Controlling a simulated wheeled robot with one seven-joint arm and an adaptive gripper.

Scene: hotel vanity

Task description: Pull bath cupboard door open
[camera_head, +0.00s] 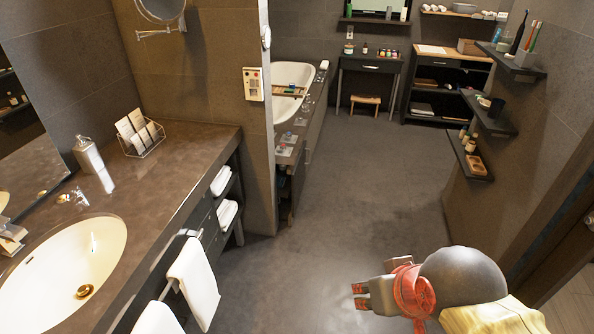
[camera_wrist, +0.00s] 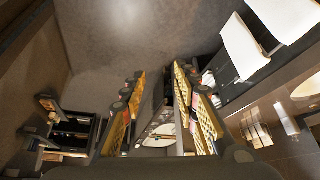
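The bath cupboard is the dark front below the bathtub's rim (camera_head: 318,120), just past the partition wall in the head view. Its door (camera_head: 297,183) is dark, seen at a steep angle, with a small pale handle (camera_head: 307,157). Small items show at the near end, beside the partition; I cannot tell how far the door stands open. My gripper (camera_head: 359,296) is at the lower right of the head view, over open floor, well apart from the cupboard. In the wrist view my gripper (camera_wrist: 160,112) has its fingers spread, with nothing held between them.
The vanity counter (camera_head: 185,160) with basin (camera_head: 65,270) and hanging towels (camera_head: 195,280) fills the left. The partition wall (camera_head: 262,120) stands beside the bath. Wall shelves (camera_head: 485,112) jut out at right. The floor (camera_head: 375,200) between is clear.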

